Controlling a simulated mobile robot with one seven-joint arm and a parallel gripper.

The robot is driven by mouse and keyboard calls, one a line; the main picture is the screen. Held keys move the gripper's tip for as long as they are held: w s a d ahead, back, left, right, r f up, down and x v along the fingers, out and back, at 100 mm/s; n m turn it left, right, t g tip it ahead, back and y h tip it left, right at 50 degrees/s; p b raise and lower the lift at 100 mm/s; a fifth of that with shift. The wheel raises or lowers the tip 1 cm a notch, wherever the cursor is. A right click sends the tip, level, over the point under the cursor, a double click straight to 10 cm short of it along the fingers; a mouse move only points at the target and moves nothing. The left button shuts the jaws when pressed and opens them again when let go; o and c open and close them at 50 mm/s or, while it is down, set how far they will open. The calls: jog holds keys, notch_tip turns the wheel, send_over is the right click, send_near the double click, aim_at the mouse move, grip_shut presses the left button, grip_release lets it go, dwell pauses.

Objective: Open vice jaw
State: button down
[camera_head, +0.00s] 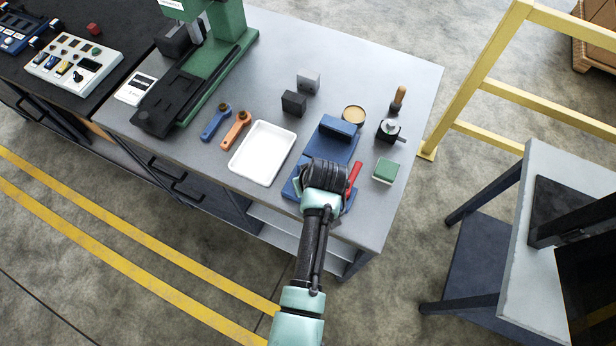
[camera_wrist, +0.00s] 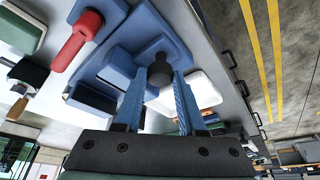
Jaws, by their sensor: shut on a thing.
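The blue vice (camera_head: 336,147) sits near the front right of the grey table, partly hidden by my gripper and arm. In the wrist view the vice (camera_wrist: 165,30) fills the upper middle. A red handle (camera_head: 354,176) stands at its right side; the handle also shows in the wrist view (camera_wrist: 77,42). My gripper (camera_head: 322,176) is over the near part of the vice. In the wrist view my gripper (camera_wrist: 159,82) has its two blue fingers on either side of a dark round knob (camera_wrist: 160,70) and is shut on it. The head view hides the knob.
A white tray (camera_head: 262,152) lies left of the vice, with orange (camera_head: 236,130) and blue (camera_head: 216,122) tools beyond. A green-topped block (camera_head: 385,170) is right of the vice. A tan disc (camera_head: 354,114) and a wooden-handled tool (camera_head: 398,98) stand behind. A yellow rail (camera_head: 475,80) stands right.

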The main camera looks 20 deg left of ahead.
jog(key=shift+w, duration=0.4)
jog(key=c, duration=0.5)
grip_release()
jog(key=shift+r, duration=0.1)
jog(key=b+v, duration=0.1)
jog(key=v, duration=1.1)
jog(key=shift+s+d+r+b, duration=0.15)
jog(key=shift+r+b, duration=0.15)
jog(key=shift+r, duration=0.05)
